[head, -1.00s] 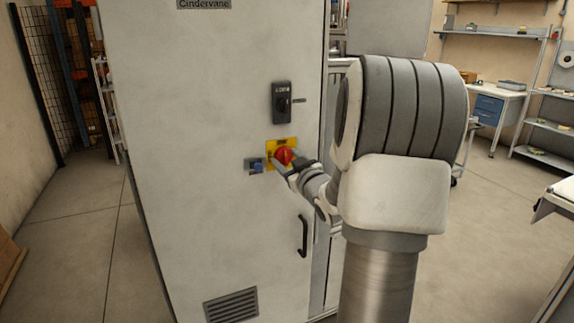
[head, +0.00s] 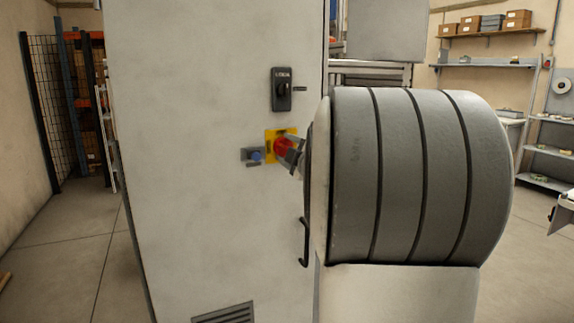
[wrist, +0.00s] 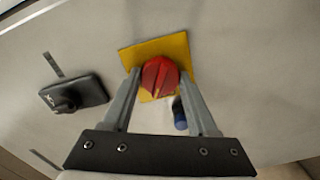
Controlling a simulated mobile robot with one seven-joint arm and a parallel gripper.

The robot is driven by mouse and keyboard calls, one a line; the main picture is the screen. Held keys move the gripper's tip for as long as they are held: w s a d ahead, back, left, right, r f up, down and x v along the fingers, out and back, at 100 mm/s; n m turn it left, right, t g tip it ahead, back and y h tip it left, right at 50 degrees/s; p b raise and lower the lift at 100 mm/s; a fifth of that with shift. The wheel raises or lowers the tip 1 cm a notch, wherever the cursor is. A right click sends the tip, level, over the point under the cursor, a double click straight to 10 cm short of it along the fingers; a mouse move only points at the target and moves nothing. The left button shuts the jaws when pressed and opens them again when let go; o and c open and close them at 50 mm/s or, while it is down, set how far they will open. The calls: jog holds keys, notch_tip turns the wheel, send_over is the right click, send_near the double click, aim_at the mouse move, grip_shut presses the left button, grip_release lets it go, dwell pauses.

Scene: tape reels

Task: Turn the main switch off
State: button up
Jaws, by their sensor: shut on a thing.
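The main switch is a red rotary knob (head: 283,147) on a yellow plate (head: 270,133), set in the front of a tall white cabinet (head: 200,100). In the wrist view the red knob (wrist: 159,76) sits between the fingers of my gripper (wrist: 157,84), in front of the yellow plate (wrist: 172,46). My gripper (head: 290,155) is shut on the red knob. In the head view my arm hides most of the gripper.
A black rotary handle (head: 281,89) sits above the knob, and a blue button (head: 256,156) sits to its left. A black door handle (head: 304,245) is below, partly behind my arm. Shelves (head: 480,65) stand at the back right. Open floor lies left of the cabinet.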

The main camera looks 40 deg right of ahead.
jog(key=shift+n+b, duration=2.6)
jog(key=shift+n, duration=0.5)
jog(key=o, duration=1.4)
jog(key=shift+s, duration=0.15)
